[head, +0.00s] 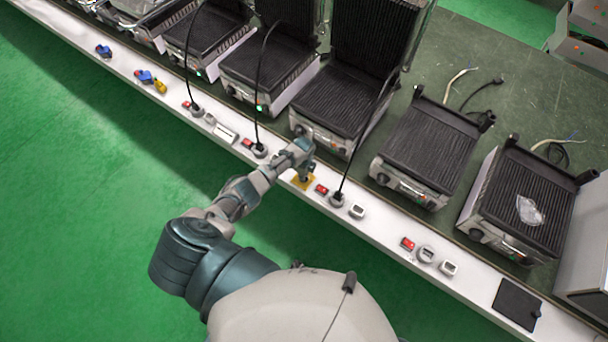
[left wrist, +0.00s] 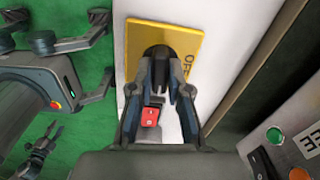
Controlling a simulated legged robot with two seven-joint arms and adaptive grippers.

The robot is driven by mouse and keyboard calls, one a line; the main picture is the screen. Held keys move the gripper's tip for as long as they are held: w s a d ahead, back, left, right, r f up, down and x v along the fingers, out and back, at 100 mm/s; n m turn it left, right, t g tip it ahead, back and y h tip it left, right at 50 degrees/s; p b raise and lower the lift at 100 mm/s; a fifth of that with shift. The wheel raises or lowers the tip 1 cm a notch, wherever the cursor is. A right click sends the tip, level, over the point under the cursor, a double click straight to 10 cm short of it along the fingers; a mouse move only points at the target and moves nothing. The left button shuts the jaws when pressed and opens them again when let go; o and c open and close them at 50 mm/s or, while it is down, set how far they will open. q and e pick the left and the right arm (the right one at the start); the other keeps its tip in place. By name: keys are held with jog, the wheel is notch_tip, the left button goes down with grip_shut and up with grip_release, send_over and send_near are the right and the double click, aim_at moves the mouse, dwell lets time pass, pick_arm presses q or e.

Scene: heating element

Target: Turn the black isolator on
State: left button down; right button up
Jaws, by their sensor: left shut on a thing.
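The black isolator (left wrist: 158,58) is a black knob on a yellow plate (left wrist: 190,32) marked OFF, set in the white bench-front panel. The plate's yellow edge also shows in the head view (head: 303,183). My left gripper (left wrist: 160,72) has its two fingers on either side of the knob and is shut on it. In the head view my left gripper (head: 306,172) covers most of the isolator. The knob's exact angle is hard to see. What looks like my right gripper (left wrist: 98,62) shows over the floor in the left wrist view, fingers spread and empty.
A red switch (head: 321,189) and a plugged socket (head: 336,200) sit close to the right of the isolator. Several black contact grills (head: 345,108) line the bench behind. Blue plugs (head: 144,76) lie on the panel at left. Green floor (head: 80,200) is open in front.

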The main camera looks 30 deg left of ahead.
pick_arm(q)
jog(key=shift+a+m, duration=0.15)
jog(key=shift+m, duration=0.45)
jog(key=c, duration=1.1)
grip_release()
notch_tip(320, 180, up, 12)
jog(key=shift+w+f, duration=0.1)
